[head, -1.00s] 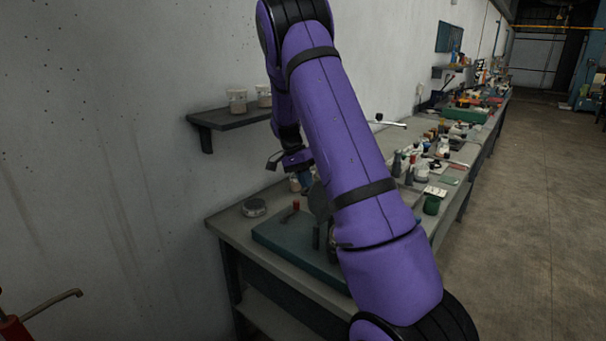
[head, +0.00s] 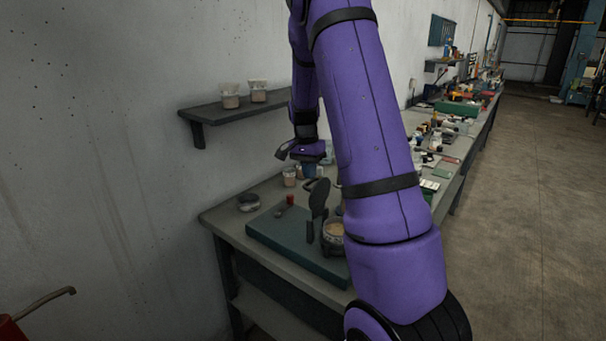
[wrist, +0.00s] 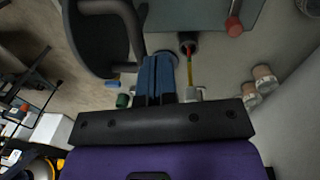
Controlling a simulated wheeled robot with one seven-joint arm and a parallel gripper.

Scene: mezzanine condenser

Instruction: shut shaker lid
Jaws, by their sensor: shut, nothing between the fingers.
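The shaker (head: 333,238) is a small round device with pale contents, on the teal mat at the front of the bench. Its dark round lid (head: 319,197) stands raised, tilted up on the left side of the body. My arm hides part of the shaker's right side. My gripper (head: 309,171) is behind and above the lid, apart from it in the head view. In the wrist view the blue fingers (wrist: 157,64) are shut and empty. The lid (wrist: 92,45) and a curved grey bar (wrist: 131,27) lie just left of them; whether they touch cannot be told.
A wall shelf (head: 225,115) holds two cups. Jars and bottles crowd the bench behind. The floor at right is clear.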

